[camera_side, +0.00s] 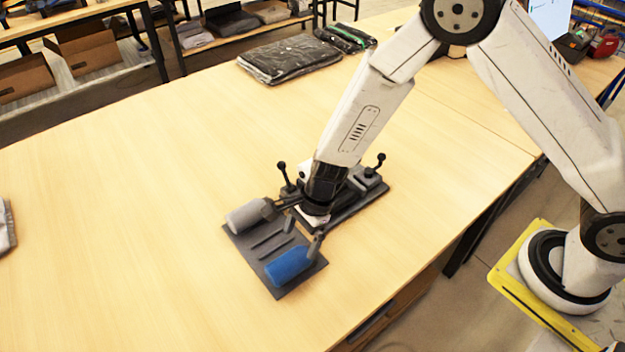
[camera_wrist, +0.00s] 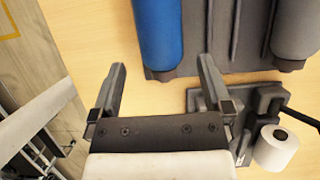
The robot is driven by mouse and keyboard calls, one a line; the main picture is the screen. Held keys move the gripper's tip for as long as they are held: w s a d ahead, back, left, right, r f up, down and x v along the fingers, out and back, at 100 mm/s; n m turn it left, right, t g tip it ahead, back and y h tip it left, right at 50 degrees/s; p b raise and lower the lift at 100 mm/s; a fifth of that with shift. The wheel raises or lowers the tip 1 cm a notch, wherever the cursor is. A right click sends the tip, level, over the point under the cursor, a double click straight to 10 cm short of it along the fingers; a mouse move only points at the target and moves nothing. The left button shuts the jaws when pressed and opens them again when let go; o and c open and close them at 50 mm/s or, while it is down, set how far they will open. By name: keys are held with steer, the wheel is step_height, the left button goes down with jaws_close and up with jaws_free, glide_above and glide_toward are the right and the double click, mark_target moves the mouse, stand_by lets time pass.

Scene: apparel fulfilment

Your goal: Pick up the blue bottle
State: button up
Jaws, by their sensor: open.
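The blue bottle (camera_side: 290,266) lies on its side along one edge of a dark grey tray (camera_side: 277,242) on the table. In the wrist view the blue bottle (camera_wrist: 158,32) shows at the top, its dark neck end pointing toward my gripper (camera_wrist: 161,66). The two fingers are spread, and the neck end appears between and just beyond their tips, with nothing held. In the side view my gripper (camera_side: 304,231) is low at the tray's near-arm side. I cannot tell its exact height above the bottle.
A grey bottle (camera_side: 246,215) lies at the tray's other side and shows in the wrist view (camera_wrist: 295,28). A dark fixture with two ball-topped levers (camera_side: 372,178) stands close behind my gripper. Black bagged garments (camera_side: 288,60) lie at the back. The left of the table is mostly clear.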

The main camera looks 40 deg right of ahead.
mark_target(294, 255)
steer(key=shift+x, duration=1.3)
steer(key=shift+x, duration=2.6)
steer(key=shift+a, duration=0.1)
steer(key=c, duration=1.1)
steer(key=shift+r, duration=0.15)
